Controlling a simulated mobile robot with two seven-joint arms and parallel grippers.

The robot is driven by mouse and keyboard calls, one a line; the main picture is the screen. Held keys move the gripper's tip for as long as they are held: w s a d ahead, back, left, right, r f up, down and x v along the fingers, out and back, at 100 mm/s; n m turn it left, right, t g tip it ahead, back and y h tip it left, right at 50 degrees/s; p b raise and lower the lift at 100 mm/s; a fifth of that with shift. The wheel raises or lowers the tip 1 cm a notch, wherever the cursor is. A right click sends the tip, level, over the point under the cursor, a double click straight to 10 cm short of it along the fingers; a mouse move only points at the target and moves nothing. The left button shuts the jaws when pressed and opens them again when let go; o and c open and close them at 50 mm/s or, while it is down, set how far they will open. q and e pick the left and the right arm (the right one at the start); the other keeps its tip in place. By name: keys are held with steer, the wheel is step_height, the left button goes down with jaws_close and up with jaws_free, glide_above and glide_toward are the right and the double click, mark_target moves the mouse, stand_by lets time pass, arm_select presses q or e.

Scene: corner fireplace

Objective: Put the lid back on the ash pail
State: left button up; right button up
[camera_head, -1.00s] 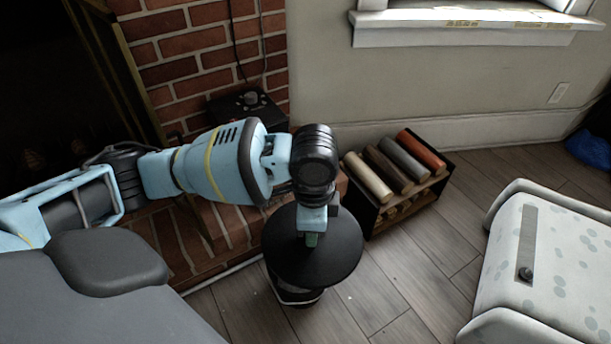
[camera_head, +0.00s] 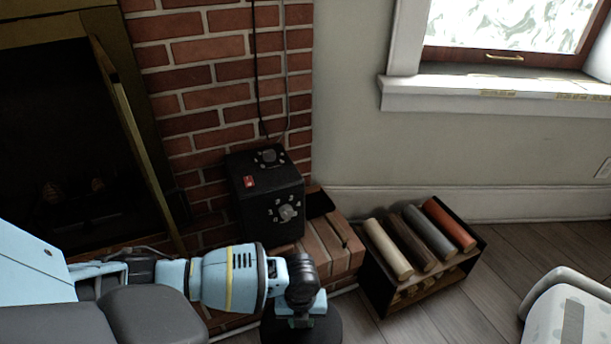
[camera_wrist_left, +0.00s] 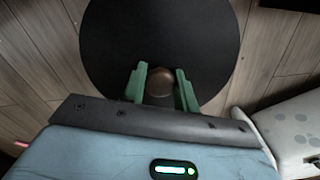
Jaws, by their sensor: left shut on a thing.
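The lid is a flat round black disc with a brown knob (camera_wrist_left: 160,80). In the left wrist view the lid (camera_wrist_left: 160,35) fills the upper middle. My left gripper (camera_wrist_left: 160,84) is shut on the knob, one green finger on each side. In the head view the left gripper (camera_head: 300,322) and part of the lid (camera_head: 330,330) are at the bottom edge, cut off by the frame. The ash pail cannot be seen now, so I cannot tell whether the lid touches it. My right gripper is in neither view.
A black rack (camera_head: 375,285) with several coloured rolls is right of the lid. A pale spotted seat (camera_head: 550,325) is at the lower right. Wood floor (camera_head: 460,310) is clear between them.

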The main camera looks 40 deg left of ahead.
mark_target(300, 330)
arm_select(q)
steer(key=shift+a+f+m, duration=0.15)
steer(key=shift+f+m, duration=0.2)
steer(key=shift+m, duration=0.05)
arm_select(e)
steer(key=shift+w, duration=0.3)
arm_select(q)
steer(key=shift+s, duration=0.1)
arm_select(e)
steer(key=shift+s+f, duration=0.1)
arm_select(q)
steer(key=shift+f+b, duration=0.65)
steer(key=shift+f, duration=0.05)
steer(key=shift+f+b, duration=1.75)
steer(key=shift+f, duration=0.7)
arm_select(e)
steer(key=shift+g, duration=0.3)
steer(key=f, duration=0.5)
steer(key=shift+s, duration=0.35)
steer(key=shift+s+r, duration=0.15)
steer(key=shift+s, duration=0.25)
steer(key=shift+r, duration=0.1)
